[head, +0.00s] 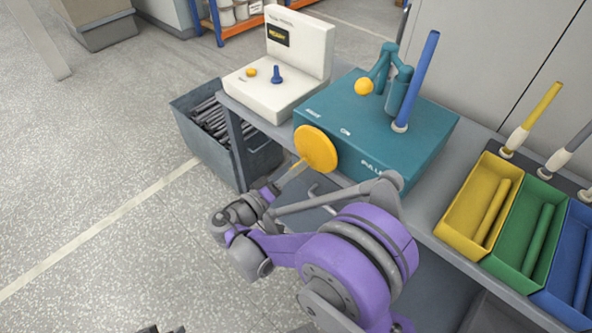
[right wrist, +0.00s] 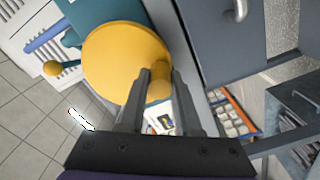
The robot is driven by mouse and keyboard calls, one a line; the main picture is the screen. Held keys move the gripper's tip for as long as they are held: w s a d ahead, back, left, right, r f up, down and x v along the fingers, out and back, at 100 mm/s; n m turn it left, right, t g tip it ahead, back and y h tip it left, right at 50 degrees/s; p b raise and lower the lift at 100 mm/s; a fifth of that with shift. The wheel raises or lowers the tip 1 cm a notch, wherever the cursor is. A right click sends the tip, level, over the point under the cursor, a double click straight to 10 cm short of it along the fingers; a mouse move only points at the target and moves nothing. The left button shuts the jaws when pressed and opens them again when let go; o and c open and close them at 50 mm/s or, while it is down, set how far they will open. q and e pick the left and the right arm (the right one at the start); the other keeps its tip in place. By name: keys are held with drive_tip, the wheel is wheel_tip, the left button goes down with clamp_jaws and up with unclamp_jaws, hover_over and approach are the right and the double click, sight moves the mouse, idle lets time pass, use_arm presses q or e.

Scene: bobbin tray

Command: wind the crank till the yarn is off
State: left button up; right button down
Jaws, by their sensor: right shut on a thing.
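The teal winder box (head: 440,138) stands on the grey bench. Its round yellow crank disc (head: 316,148) is on the front face and also fills much of the right wrist view (right wrist: 115,62). My right gripper (right wrist: 160,82) is shut on the yellow crank handle (right wrist: 160,86), which sticks out from the disc near its edge. In the head view the handle (head: 298,166) points down-left toward my purple arm. A tall blue bobbin (head: 418,80) stands tilted on top of the box, with a small white part at its foot. I cannot tell whether that is yarn. Dark tips at the bottom edge may be my left gripper (head: 163,329).
A white machine (head: 298,45) with a small display stands left of the box. A grey bin (head: 258,160) of dark rods is beside the bench. Yellow (head: 462,222), green (head: 512,258) and blue (head: 553,291) trays lie at right, below upright bobbins. Open floor is at left.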

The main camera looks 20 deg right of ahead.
drive_tip(key=c, duration=0.6)
unclamp_jaws()
drive_tip(key=v, duration=1)
drive_tip(key=shift+a+p, duration=0.4)
drive_tip(key=shift+s, duration=0.1)
